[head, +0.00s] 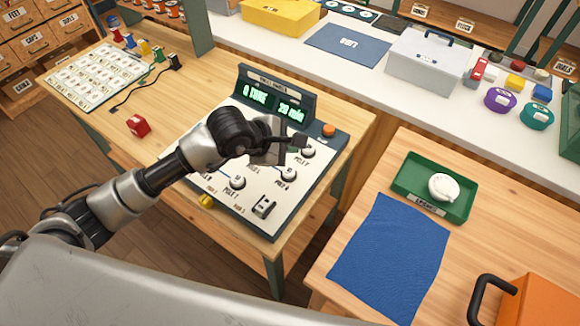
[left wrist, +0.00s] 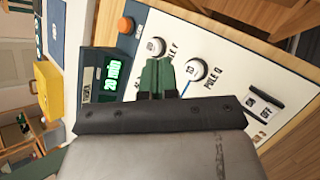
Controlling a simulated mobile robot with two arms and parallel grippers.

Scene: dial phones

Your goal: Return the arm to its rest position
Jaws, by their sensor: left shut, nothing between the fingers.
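My left arm reaches in from the left in the head view, over the white control panel (head: 225,207). Its gripper (head: 300,141) is above the panel's upper right part, near a white knob (head: 308,152). In the left wrist view the green fingers (left wrist: 157,76) are together with nothing between them. They are close to two white knobs (left wrist: 196,70) on the panel; I cannot tell whether they touch one. The arm hides part of the panel and some of its knobs. My right gripper is not in view.
A lit green display (head: 275,102) and an orange button (head: 329,130) sit at the panel's back edge. At right are a green tray (head: 409,182), a blue cloth (head: 390,255) and an orange case (head: 540,303).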

